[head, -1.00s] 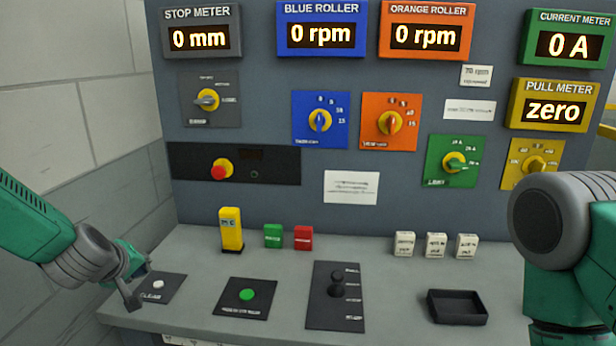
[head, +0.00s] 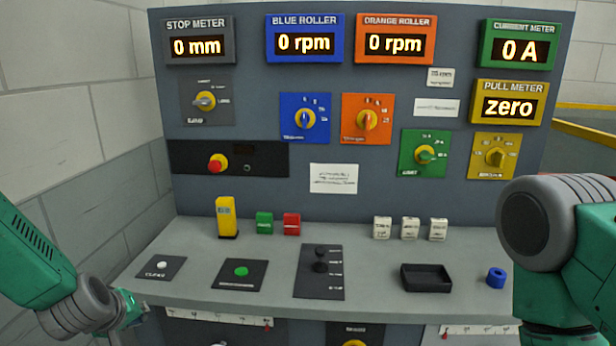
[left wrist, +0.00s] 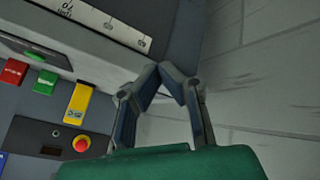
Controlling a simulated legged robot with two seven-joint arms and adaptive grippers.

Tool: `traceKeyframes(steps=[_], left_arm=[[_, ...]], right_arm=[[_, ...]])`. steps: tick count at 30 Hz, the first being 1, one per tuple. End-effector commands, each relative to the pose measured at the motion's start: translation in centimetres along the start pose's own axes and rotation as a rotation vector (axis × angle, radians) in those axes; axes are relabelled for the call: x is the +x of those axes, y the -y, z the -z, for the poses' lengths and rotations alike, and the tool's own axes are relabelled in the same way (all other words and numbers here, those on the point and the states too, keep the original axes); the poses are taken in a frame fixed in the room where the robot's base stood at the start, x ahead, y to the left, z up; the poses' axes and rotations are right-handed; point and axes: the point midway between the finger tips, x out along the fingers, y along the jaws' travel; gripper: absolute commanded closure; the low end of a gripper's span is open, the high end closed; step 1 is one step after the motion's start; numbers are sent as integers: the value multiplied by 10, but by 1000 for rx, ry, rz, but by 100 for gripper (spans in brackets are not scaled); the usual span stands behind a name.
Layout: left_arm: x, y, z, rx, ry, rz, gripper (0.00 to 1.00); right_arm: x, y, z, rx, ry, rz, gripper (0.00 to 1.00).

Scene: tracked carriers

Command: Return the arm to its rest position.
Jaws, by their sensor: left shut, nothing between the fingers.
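My left gripper (head: 136,300) is at the lower left in the head view, at the console's front left edge, below the white button panel (head: 162,267). In the left wrist view its fingertips (left wrist: 160,70) meet and hold nothing. My left arm comes in from the left edge. My right arm fills the right side of the head view, and its gripper is out of the picture.
The console (head: 200,291) stands ahead with meters and dials. On its top are a yellow block (head: 227,217), a black tray (head: 427,278) and a blue ring (head: 496,278). A block wall (head: 80,130) is at the left.

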Motion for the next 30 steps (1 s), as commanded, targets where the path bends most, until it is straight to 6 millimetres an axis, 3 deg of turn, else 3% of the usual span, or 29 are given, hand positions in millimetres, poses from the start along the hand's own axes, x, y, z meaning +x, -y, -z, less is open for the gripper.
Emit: traceKeyframes(steps=[5,10,15,18,21,24,30], left_arm=[[5,28,-58,127,78,46,100],[2,70,-134,300,200,97,100],[-28,134,-234,535,395,139,100],[-52,164,-277,641,499,145,100],[-72,184,-305,714,577,144,100],[-84,195,-319,752,620,141,100],[-89,199,-324,764,636,139,100]], right_arm=[[0,0,-1,0,1,0,60],[1,0,-1,0,2,0,60],[2,0,-1,0,2,0,60],[3,0,-1,0,1,0,60],[3,0,-1,0,2,0,60],[3,0,-1,0,2,0,60],[3,0,-1,0,1,0,60]])
